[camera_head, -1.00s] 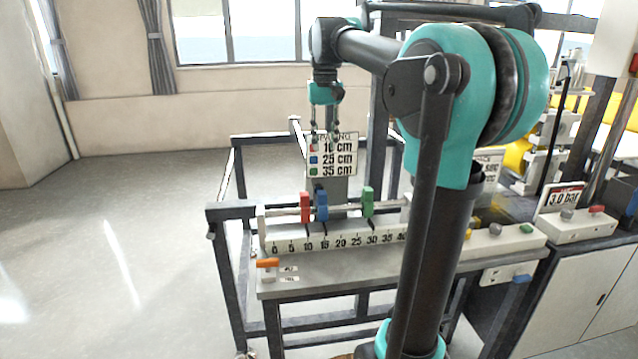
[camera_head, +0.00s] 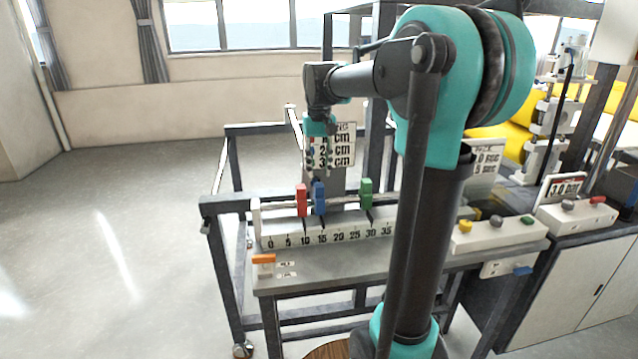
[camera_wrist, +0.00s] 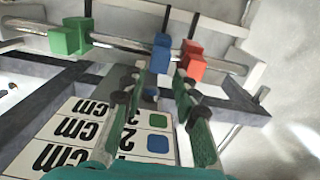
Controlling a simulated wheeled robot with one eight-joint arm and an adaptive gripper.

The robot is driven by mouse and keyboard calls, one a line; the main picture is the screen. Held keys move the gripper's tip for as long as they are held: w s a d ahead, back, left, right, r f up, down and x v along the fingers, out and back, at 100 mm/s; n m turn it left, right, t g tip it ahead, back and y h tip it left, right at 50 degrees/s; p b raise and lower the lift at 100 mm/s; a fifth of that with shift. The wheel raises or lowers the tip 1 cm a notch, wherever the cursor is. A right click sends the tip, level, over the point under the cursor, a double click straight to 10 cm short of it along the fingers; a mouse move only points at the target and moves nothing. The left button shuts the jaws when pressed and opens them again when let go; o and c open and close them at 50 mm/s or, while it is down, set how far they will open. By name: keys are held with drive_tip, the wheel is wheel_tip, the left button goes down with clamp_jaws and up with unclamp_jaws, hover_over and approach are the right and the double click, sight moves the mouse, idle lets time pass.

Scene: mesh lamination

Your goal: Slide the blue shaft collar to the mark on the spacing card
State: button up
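The blue collar (camera_head: 319,198) sits on the horizontal shaft near the 15 on the scale (camera_head: 335,233). The red collar (camera_head: 301,200) is close on its left, near 10. The green collar (camera_head: 366,193) is further right, near 30. The spacing card (camera_head: 345,135) stands behind, partly hidden by my gripper; its lettering is cut off. My gripper (camera_head: 320,166) is open and empty, pointing down above the blue collar. In the wrist view, the blue collar (camera_wrist: 161,53) shows beyond and between the fingertips (camera_wrist: 160,72), with the red collar (camera_wrist: 193,61) to its right.
An orange block (camera_head: 263,259) sits at the bench's front left corner. A control box with coloured knobs (camera_head: 497,233) is to the right, partly behind my arm. The shaft between the blue and green collars is clear. Open floor lies left of the bench.

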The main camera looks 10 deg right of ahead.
sight(319, 185)
drive_tip(key=shift+f, duration=2.55)
drive_tip(key=shift+c, duration=0.6)
clamp_jaws()
